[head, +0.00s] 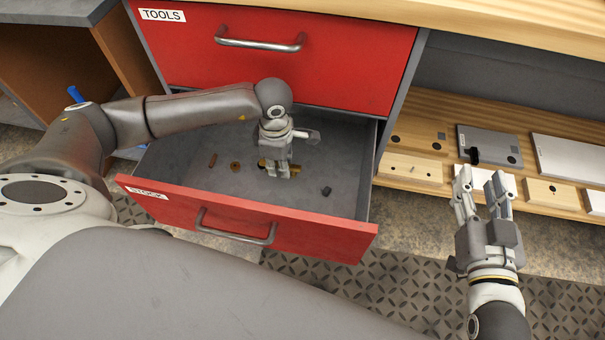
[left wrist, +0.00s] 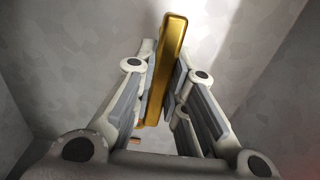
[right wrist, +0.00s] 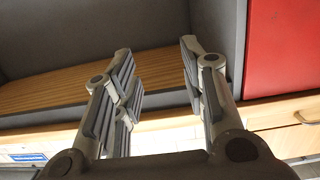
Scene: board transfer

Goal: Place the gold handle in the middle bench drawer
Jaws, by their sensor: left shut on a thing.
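The gold handle (left wrist: 168,60) is between the fingers of my left gripper (left wrist: 160,95) in the left wrist view. My left gripper (head: 280,168) is shut on it, inside the open drawer labelled STOCK (head: 245,215), low near the drawer floor. In the head view only small gold parts of the handle (head: 295,170) show beside the fingers. I cannot tell whether the handle touches the drawer floor. My right gripper (head: 482,190) is open and empty in front of the lower shelf at the right; it also shows open in the right wrist view (right wrist: 155,75).
Small brown pieces (head: 235,166) and a dark piece (head: 326,190) lie in the drawer. The closed TOOLS drawer (head: 280,60) is above it. The shelf (head: 450,110) at the right holds wooden blocks (head: 410,168), a grey plate (head: 490,145) and a silver box (head: 575,155).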

